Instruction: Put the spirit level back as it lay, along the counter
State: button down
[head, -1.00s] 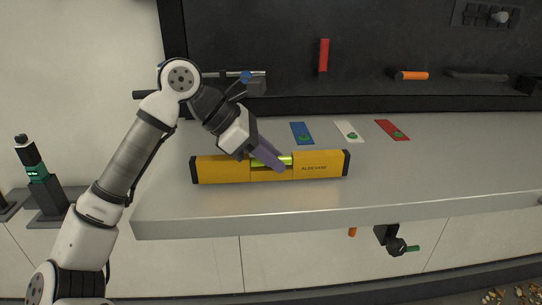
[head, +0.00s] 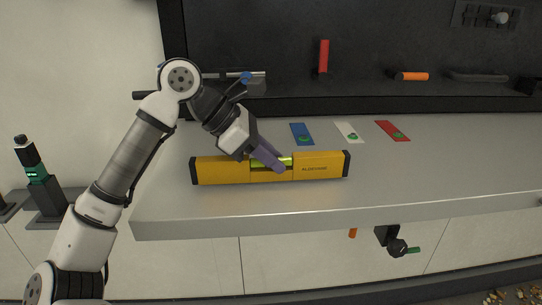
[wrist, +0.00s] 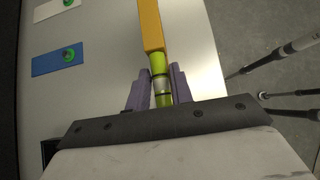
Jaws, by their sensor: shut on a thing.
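The yellow spirit level (head: 218,170) with black end caps lies lengthwise along the grey counter (head: 440,165), close to its front edge. Its lettered side faces the front. My gripper (head: 278,166) reaches down from the upper left and is shut around the narrow green vial section in the middle. In the wrist view the two purple fingers (wrist: 157,90) stand on either side of the green vial, and part of the yellow body (wrist: 151,25) runs away to the top. Whether the underside touches the counter is hard to tell.
Blue (head: 302,134), white (head: 349,132) and red (head: 392,131) cards with green pieces lie behind the level. A dark back panel (head: 250,40) with a ledge of tools stands at the rear. The counter's right side is clear.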

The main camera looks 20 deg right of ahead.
jog(key=shift+f+b, duration=0.55)
jog(key=shift+f, duration=0.05)
jog(key=shift+r, duration=0.1)
jog(key=c, duration=1.1)
grip_release()
jog(key=shift+c, duration=0.2)
